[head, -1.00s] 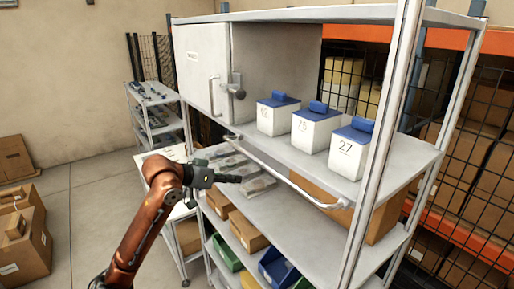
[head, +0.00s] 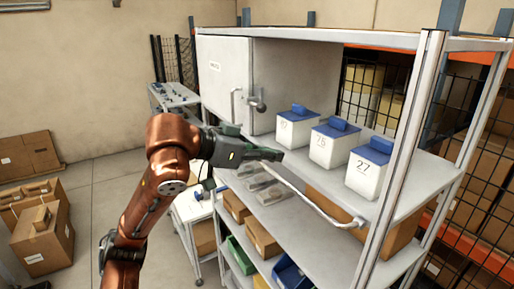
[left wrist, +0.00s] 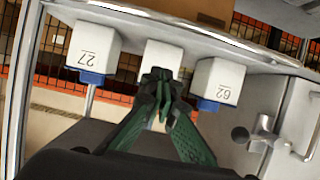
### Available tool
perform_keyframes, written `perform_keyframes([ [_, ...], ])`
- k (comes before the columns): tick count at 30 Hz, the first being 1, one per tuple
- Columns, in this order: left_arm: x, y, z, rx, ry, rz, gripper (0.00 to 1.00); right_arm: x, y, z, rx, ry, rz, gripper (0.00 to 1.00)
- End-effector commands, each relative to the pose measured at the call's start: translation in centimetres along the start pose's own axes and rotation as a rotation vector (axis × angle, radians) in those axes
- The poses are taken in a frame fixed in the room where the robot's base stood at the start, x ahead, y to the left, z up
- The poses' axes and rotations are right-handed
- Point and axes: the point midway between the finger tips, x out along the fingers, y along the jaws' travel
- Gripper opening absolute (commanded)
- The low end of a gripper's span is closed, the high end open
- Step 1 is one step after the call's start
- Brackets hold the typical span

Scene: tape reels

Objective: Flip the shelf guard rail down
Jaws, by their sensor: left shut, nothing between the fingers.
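The shelf guard rail (head: 318,205) is a thin pale bar along the front of the upper shelf. Its near end meets a bracket by the front post, and its far part is hidden behind my left gripper. In the left wrist view the rail (left wrist: 205,35) crosses the top of the picture. My left gripper (head: 279,155) is shut and empty, with its tips close to the rail in the head view; I cannot tell whether they touch. In the left wrist view the shut green fingers (left wrist: 163,76) point toward the middle box. My right gripper is out of view.
Three white boxes with blue lids, including box 27 (head: 367,172), stand on the upper shelf (head: 405,185). A grey cabinet (head: 224,80) with a handle and knob is at its left. Lower shelves hold cartons and a blue bin (head: 290,275).

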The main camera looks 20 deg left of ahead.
Motion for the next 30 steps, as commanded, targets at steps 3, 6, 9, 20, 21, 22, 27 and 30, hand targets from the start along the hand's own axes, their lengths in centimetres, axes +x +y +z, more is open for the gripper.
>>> perform_keyframes([
  [3,2.2,0.0,0.2,-0.001,-0.004,0.001,0.0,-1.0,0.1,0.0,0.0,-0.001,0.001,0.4],
  [6,2.4,0.0,1.8,-0.001,-0.002,0.0,0.0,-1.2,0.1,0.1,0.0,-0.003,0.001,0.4],
  [9,2.6,0.0,2.8,-0.001,-0.002,0.001,0.0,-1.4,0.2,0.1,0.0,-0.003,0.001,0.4],
  [20,2.8,0.0,3.9,0.0,0.0,0.0,0.0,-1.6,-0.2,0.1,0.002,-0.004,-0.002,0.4],
  [21,2.8,0.0,3.9,0.0,0.0,0.0,0.0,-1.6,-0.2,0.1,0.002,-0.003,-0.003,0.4],
  [22,2.8,0.0,3.9,0.0,0.0,0.0,0.0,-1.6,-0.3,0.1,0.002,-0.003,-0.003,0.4],
  [27,2.8,0.0,4.0,0.0,0.002,0.0,0.0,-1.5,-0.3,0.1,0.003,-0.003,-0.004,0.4],
  [30,3.0,0.1,4.2,0.001,0.011,0.001,0.0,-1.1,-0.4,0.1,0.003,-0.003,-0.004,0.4],
])
